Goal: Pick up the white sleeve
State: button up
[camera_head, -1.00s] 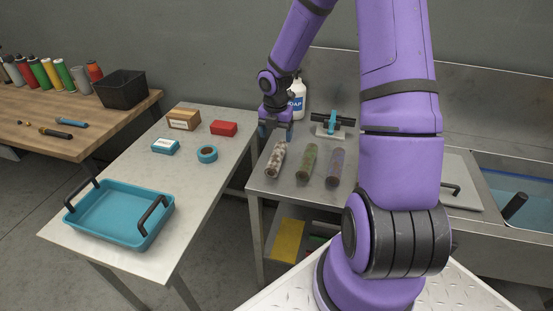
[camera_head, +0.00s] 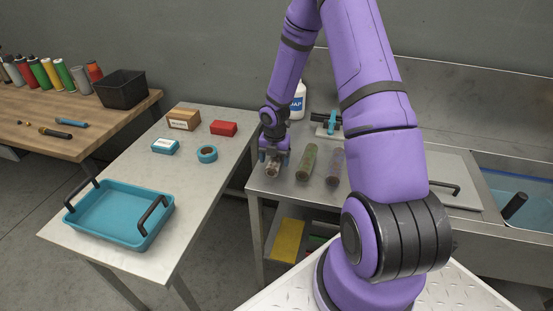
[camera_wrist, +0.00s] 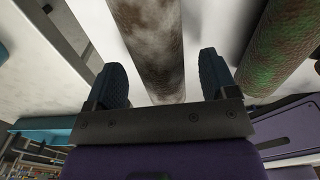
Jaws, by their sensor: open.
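The white sleeve (camera_head: 272,170), a mottled white and brown tube, lies on the steel table, leftmost of three tubes. In the wrist view the white sleeve (camera_wrist: 152,40) runs between the two fingers, with a gap on both sides. My gripper (camera_head: 273,155) is open above it and hides much of it in the head view. In the wrist view my gripper (camera_wrist: 165,85) shows its dark blue fingertips on either side of the tube. I cannot tell how far the fingers are above the table.
A green-brown tube (camera_head: 308,162) lies close to the right, also in the wrist view (camera_wrist: 285,50). A purple-grey tube (camera_head: 335,168) lies beyond it. A soap bottle (camera_head: 298,100) and a blue clamp-like tool (camera_head: 333,122) stand behind. A blue tray (camera_head: 120,213) sits on the left table.

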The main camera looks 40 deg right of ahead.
jog(key=shift+f, duration=0.7)
jog(key=c, duration=1)
jog(key=shift+r, duration=0.1)
